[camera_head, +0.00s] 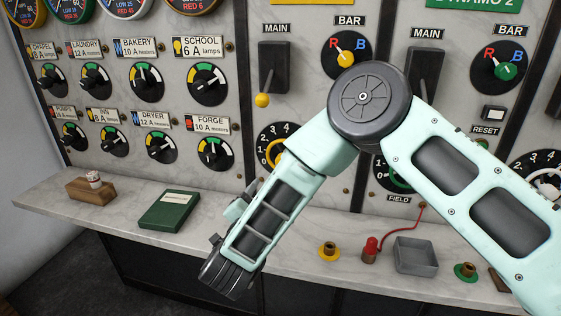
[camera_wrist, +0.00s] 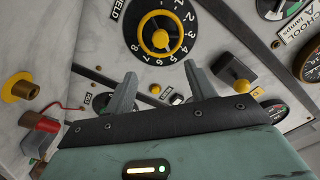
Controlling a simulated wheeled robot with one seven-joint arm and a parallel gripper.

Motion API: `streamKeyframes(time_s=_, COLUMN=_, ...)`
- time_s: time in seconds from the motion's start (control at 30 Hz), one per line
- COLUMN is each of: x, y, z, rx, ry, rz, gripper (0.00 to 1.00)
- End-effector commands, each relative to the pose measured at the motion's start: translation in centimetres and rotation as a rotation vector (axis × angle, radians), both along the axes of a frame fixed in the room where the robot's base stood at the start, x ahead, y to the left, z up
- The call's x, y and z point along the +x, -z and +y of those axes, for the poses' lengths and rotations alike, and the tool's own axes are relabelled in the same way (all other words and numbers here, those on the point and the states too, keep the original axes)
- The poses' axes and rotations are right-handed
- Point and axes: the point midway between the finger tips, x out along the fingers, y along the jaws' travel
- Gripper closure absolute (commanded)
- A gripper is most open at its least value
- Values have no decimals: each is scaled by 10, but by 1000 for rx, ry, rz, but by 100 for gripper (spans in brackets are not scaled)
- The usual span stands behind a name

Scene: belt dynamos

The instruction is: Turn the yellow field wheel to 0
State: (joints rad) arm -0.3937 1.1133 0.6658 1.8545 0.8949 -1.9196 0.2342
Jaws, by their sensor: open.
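The yellow field wheel (camera_head: 275,152) is a ring on a black numbered dial on the marble panel. In the head view my arm covers part of it. In the wrist view the wheel (camera_wrist: 146,36) shows at the top, turned in the picture, with numbers from 2 to 8 visible around it and a yellow knob at its middle. I cannot tell which number it is set to. My gripper (camera_wrist: 160,88) is open and empty, its two fingers apart and pointing toward the panel below the wheel in the wrist view, not touching it. It also shows in the head view (camera_head: 226,224).
A yellow-knobbed main switch (camera_head: 272,75) and yellow bar selector (camera_head: 346,57) are above. On the marble shelf stand a green box (camera_head: 169,210), a wooden block (camera_head: 92,190), a yellow socket (camera_head: 328,251), a red plug (camera_head: 371,248) and a grey tray (camera_head: 416,256).

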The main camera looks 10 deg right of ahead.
Motion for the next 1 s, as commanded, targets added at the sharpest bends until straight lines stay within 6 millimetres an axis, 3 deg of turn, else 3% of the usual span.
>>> streamKeyframes(time_s=0.7, x=131, y=-3, z=-48, rx=0, ry=0, rz=0, gripper=45)
streamKeyframes(time_s=1.0, x=154, y=-1, z=-56, rx=0, ry=-3, rz=2, gripper=45)
